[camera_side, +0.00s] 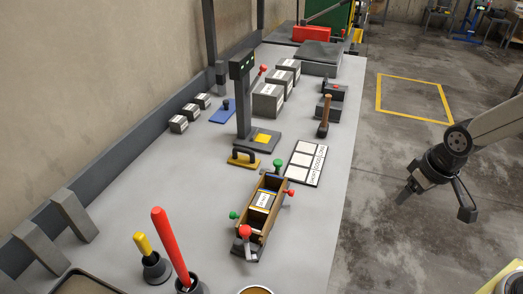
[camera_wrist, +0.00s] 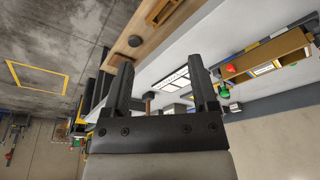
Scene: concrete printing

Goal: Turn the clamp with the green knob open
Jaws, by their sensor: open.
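A wooden mould box (camera_side: 258,226) stands on the grey bench with a labelled block inside. A green knob (camera_side: 278,165) rises at its far end, and a second green knob (camera_side: 234,215) sticks out at its left side. A red knob (camera_side: 290,193) is at its right side and a larger red knob (camera_side: 244,231) at its near end. My gripper (camera_side: 436,203) is open and empty, off the bench's right side, well apart from the box. In the wrist view the open fingers (camera_wrist: 160,65) frame the bench, with the box (camera_wrist: 265,60) and a green knob (camera_wrist: 224,94) at right.
A white printed sheet (camera_side: 306,163) lies beside the box, with a yellow-based tool (camera_side: 244,159) and a dark stand (camera_side: 244,100) behind. A red-handled tool (camera_side: 172,245) stands upright near the front. The floor between bench and gripper is clear.

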